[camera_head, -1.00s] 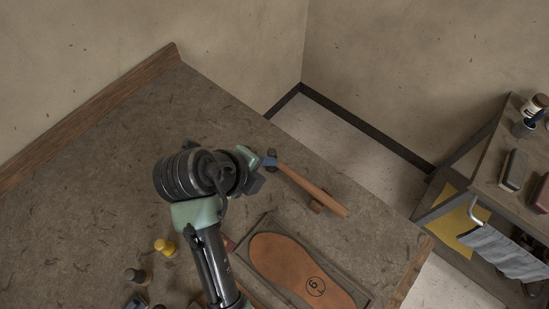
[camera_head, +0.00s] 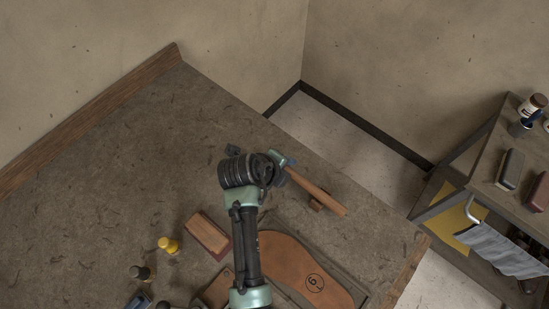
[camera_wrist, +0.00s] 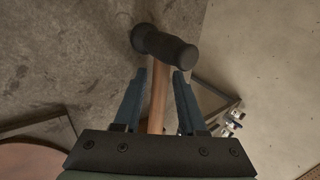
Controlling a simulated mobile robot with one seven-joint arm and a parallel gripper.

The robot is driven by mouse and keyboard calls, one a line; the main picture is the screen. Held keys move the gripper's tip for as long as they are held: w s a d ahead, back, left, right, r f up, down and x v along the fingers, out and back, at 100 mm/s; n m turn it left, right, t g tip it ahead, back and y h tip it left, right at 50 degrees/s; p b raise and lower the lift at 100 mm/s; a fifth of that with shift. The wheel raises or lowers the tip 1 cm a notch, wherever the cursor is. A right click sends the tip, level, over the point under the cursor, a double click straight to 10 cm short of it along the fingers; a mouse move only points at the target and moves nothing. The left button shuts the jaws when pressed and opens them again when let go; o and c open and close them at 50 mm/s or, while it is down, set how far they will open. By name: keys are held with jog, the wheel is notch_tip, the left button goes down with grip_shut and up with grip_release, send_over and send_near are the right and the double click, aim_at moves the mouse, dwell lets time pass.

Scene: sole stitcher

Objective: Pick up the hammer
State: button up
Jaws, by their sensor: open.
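The hammer has a wooden handle (camera_head: 325,197) that lies over the worktop near its back right edge in the head view. In the wrist view its dark cylindrical head (camera_wrist: 166,47) shows beyond my fingertips, and the handle (camera_wrist: 158,98) runs back between the fingers. My gripper (camera_wrist: 159,78) is open, with one blue finger on each side of the handle. I cannot tell whether either finger touches it. In the head view my gripper (camera_head: 281,172) is at the handle's upper left end, and my wrist hides part of the hammer.
A shoe sole marked 6 (camera_head: 290,268) lies in front of the hammer. A shelf unit (camera_head: 487,175) is at the right. The worktop's back left is clear.

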jog(key=shift+w+d+f, duration=0.1)
jog(key=shift+f, duration=0.05)
grip_shut()
dwell(1.4)
